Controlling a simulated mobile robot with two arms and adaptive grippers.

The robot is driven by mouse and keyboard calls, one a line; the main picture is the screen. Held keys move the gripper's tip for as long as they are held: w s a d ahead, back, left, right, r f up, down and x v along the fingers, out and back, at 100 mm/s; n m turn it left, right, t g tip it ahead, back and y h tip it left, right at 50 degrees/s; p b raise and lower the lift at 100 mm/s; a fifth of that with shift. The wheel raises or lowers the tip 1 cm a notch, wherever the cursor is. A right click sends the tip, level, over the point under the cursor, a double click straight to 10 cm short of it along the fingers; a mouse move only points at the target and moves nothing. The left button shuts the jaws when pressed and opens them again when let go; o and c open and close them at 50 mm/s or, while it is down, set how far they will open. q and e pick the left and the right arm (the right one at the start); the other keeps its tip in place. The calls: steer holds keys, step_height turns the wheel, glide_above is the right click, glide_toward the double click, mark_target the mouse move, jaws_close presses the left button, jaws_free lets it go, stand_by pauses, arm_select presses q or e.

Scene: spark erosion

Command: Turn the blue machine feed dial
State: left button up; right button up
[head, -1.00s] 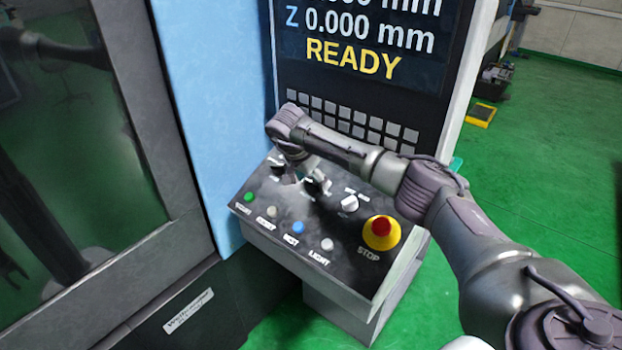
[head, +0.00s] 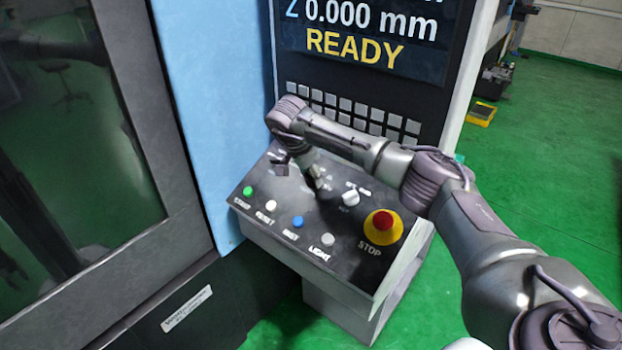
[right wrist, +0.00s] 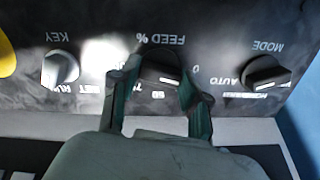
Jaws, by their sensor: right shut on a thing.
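The machine's black feed dial (right wrist: 161,72) sits between the mode and key knobs in the right wrist view, under the label "FEED %". It has a white pointer mark. My right gripper (right wrist: 158,82) is shut on this dial, with one green finger on each side of it. In the head view my right gripper (head: 318,186) reaches down onto the control panel (head: 290,258) and mostly hides the dial. The blue machine (head: 212,110) stands behind and to the left of the panel. My left gripper is not in view.
The mode knob (right wrist: 267,73) and the key knob (right wrist: 61,68) flank the dial closely. A red stop button (head: 383,223) and a row of small buttons line the panel's front. The screen (head: 360,40) reads READY.

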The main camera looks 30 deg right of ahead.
steer(key=m+b, duration=0.3)
steer(key=m, duration=0.1)
steer(key=shift+f+m+b, duration=0.15)
steer(key=shift+m+b, duration=0.15)
steer(key=m+b, duration=0.2)
steer(key=m, duration=0.1)
steer(key=shift+m+b, duration=0.3)
steer(key=shift+b, duration=0.05)
steer(key=m+b, duration=0.3)
steer(key=m, duration=0.1)
steer(key=shift+m, duration=0.3)
steer(key=m+b, duration=0.2)
steer(key=m, duration=0.1)
steer(key=shift+m+b, duration=0.3)
steer(key=shift+b, duration=0.05)
steer(key=m+b, duration=0.2)
steer(key=m, duration=0.2)
steer(key=shift+m+h+b, duration=0.3)
steer(key=shift+b, duration=0.1)
steer(key=m+b, duration=0.2)
steer(key=m, duration=0.2)
steer(key=shift+a+m+b, duration=0.1)
steer(key=shift+m+b, duration=0.2)
steer(key=shift+b, duration=0.05)
steer(key=m+b, duration=0.2)
steer(key=m, duration=0.2)
steer(key=shift+m+b, duration=0.9)
steer(key=shift+m, duration=0.8)
steer(key=shift+r, duration=0.2)
